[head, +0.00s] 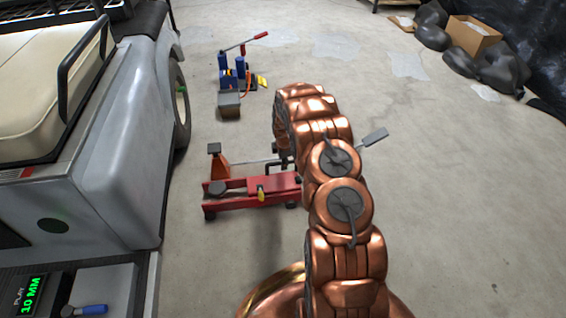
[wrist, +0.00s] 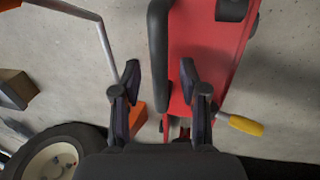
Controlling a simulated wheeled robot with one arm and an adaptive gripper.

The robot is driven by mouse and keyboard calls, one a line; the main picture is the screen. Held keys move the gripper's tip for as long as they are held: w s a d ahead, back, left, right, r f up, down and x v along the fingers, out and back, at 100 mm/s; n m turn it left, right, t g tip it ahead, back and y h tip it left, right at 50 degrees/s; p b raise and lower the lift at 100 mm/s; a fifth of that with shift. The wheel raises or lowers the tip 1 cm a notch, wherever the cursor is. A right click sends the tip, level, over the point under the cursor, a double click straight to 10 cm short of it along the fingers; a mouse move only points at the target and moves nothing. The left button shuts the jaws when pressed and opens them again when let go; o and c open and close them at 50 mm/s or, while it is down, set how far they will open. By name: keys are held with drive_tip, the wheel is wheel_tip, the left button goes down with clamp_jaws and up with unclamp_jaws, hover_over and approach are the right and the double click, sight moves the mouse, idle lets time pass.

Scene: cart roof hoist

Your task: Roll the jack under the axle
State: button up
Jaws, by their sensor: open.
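The red floor jack (head: 235,200) stands on the concrete beside the cart (head: 105,150), with a yellow-gripped lever (head: 261,194) on it. In the wrist view the red jack body (wrist: 205,60) fills the upper middle. My gripper (wrist: 160,75) is open, its two dark fingers on either side of a black bar (wrist: 159,45) along the jack; I cannot tell whether they touch it. In the head view my copper arm hides the gripper and the jack's right end. The cart's wheel (head: 182,112) is left of and beyond the jack. The axle is hidden under the body.
An orange stand (head: 219,168) is close behind the jack. Blue jacks (head: 233,72) and a dark grey block (head: 229,105) stand farther back. A display (head: 30,293) at lower left reads "PLAY 10 MM". The floor at right is clear up to black bags and a cardboard box (head: 473,37).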

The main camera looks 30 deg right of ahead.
clamp_jaws()
idle(0.3)
idle(0.4)
